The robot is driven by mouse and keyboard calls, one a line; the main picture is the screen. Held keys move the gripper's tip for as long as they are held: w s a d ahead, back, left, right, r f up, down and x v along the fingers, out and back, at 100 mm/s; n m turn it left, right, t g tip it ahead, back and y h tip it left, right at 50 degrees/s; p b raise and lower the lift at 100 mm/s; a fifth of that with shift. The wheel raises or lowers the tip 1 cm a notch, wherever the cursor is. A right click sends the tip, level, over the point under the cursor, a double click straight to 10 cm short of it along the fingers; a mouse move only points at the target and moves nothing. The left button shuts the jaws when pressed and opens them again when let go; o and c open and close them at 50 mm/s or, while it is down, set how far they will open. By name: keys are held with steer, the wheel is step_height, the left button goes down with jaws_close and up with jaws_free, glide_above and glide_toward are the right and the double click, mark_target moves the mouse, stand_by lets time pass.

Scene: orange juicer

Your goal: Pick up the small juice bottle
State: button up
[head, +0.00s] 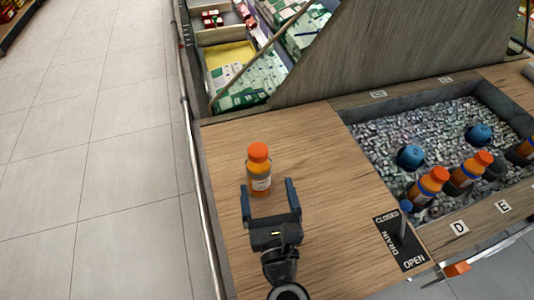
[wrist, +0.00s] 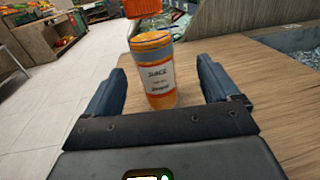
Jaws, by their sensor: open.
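The small juice bottle (head: 259,172) stands upright on the wooden counter. It has an orange cap, orange juice and a white label; it also shows in the wrist view (wrist: 157,75). My gripper (head: 270,192) is open and empty, just on the near side of the bottle, with its fingers pointing toward it. In the wrist view the bottle appears between the two fingers, slightly left of the middle. I cannot tell how far its lower part lies between the fingertips.
A sunken bin of ice (head: 440,125) at the right holds several orange-capped bottles and blue-topped items. A drain lever (head: 404,222) stands on a black plate right of my gripper. A wooden panel (head: 400,45) rises behind. The counter's left edge is close to the bottle.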

mark_target(257, 163)
steer(key=w, duration=0.2)
steer(key=shift+w+a, duration=0.25)
steer(key=shift+w, duration=0.05)
steer(key=w, duration=0.1)
steer(key=w+a, duration=0.1)
steer(key=w, duration=0.1)
steer(key=w+p, duration=0.1)
steer(key=w, duration=0.1)
steer(key=shift+w+a+f, duration=0.1)
steer(key=shift+w+a, duration=0.1)
steer(key=shift+a, duration=0.05)
steer(key=c, duration=1.3)
